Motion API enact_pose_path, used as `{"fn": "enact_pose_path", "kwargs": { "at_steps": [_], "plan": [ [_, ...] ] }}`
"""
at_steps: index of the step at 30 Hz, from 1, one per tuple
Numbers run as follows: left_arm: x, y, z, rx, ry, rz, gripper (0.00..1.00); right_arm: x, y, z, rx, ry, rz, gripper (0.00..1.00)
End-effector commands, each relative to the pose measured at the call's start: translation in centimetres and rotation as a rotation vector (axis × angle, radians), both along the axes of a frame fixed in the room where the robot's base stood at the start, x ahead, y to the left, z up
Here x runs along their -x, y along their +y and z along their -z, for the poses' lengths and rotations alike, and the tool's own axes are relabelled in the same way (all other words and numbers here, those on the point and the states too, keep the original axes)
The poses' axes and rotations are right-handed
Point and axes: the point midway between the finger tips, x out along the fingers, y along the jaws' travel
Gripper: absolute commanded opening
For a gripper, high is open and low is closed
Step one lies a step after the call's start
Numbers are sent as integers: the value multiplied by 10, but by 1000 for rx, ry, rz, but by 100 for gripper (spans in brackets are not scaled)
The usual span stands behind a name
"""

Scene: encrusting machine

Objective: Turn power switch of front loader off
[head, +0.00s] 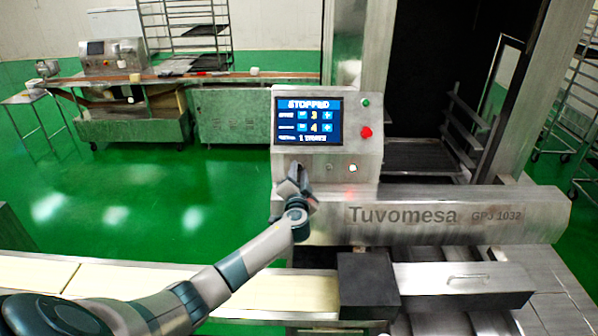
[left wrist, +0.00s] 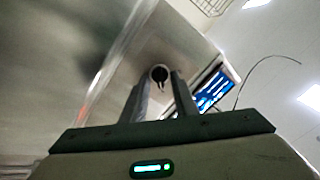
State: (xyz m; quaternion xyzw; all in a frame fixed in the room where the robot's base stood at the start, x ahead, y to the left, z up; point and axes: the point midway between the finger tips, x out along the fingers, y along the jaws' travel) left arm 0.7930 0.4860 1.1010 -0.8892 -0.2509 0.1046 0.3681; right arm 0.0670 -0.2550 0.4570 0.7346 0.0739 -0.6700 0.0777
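The front loader's control panel (head: 320,148) has a screen (head: 307,121) that reads "STOPPED". My left gripper (head: 296,178) is at the panel's lower left and hides what lies behind it there. In the left wrist view, a small round dark switch knob (left wrist: 160,74) shows between the two fingertips of my left gripper (left wrist: 161,86). The fingers stand apart, one on each side of the knob; whether they touch it cannot be told. My right gripper is in neither view.
A red button (head: 366,132) and a green button (head: 365,102) sit right of the screen. A small lit light (head: 353,168) is below it. A conveyor (head: 230,290) with pale slabs runs beneath my left arm. A black box (head: 368,285) stands right of it.

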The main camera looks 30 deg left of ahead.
Motion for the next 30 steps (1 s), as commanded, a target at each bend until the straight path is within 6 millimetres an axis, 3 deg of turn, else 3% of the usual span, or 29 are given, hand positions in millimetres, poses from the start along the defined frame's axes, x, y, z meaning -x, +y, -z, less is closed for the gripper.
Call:
{"fn": "enact_pose_path", "kwargs": {
  "at_steps": [8, 12, 23, 30],
  "plan": [
    [-1, 0, 0, 0, -1, 1, 27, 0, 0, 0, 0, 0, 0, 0],
    [-1, 0, 0, 0, -1, 1, 0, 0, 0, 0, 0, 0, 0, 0],
    [-1, 0, 2, 12, -7, 1, 0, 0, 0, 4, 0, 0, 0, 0],
    [-1, -1, 4, 75, -47, 2, 0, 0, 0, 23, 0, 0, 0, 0]
  ]
}}
